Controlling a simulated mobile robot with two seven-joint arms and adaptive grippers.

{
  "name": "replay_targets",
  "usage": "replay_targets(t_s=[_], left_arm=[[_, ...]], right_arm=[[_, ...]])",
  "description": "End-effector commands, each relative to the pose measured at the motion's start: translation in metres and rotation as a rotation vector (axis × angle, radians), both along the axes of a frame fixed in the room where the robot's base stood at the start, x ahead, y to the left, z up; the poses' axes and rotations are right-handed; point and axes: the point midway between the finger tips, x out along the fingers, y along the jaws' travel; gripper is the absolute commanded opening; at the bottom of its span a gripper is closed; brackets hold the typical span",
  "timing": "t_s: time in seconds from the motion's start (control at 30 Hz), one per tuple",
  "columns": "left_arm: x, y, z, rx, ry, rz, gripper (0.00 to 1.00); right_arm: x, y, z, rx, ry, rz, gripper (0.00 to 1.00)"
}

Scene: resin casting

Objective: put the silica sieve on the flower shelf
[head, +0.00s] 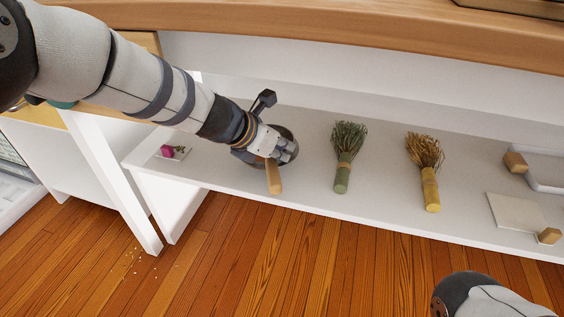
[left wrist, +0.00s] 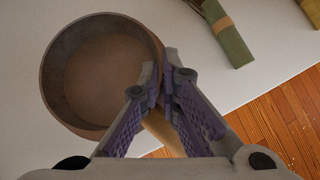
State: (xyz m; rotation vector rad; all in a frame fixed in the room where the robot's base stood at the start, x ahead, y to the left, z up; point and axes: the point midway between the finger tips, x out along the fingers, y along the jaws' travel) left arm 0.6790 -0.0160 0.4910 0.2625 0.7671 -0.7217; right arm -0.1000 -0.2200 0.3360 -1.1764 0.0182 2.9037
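The silica sieve (left wrist: 100,72) is a round brown pan with a wooden handle. In the left wrist view it shows over the white flower shelf (left wrist: 225,85). In the head view its handle (head: 273,178) points toward the shelf's front edge, and my left gripper (head: 270,150) hides much of the pan. My left gripper, also in the left wrist view (left wrist: 164,85), has its fingers close together at the sieve's rim and handle, shut on it. The sieve is at or just above the flower shelf (head: 305,180); I cannot tell whether it rests there.
A green bundle (head: 345,155) and a yellow bundle (head: 428,172) of dried plants lie to the right. A pink item (head: 168,151) lies left. A flat board (head: 515,211), wooden blocks (head: 515,162) and a white tray (head: 545,170) are far right. A wooden top (head: 330,28) overhangs the shelf.

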Motion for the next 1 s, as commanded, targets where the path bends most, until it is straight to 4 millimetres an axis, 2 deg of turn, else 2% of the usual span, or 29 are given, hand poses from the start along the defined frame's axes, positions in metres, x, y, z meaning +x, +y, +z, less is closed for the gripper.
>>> replay_targets(t_s=[0.1,0.17,0.43,0.5,0.53,0.83,1.0], left_arm=[[0.000,-0.001,-0.031,-0.003,0.010,0.001,0.00],[0.000,-0.001,-0.039,-0.001,0.007,0.000,0.00],[0.000,-0.001,-0.038,0.000,0.002,-0.001,0.00],[0.000,-0.001,-0.037,0.000,0.002,-0.001,0.20],[0.000,-0.001,-0.037,0.001,0.001,-0.001,0.25],[0.000,-0.001,-0.036,0.001,0.001,-0.001,0.25],[-0.008,0.010,-0.017,-0.002,0.000,0.003,0.25]], right_arm=[[-0.005,-0.001,-0.010,0.001,0.025,0.002,0.45],[-0.006,-0.001,-0.012,0.002,0.032,0.004,0.45],[-0.006,-0.001,-0.010,0.002,0.031,0.004,0.45],[-0.006,-0.001,-0.010,0.001,0.031,0.003,0.45],[-0.006,-0.001,-0.010,0.001,0.031,0.003,0.45],[-0.006,-0.001,-0.010,0.001,0.030,0.003,0.45],[-0.003,0.000,-0.002,0.000,0.011,0.001,0.45]])
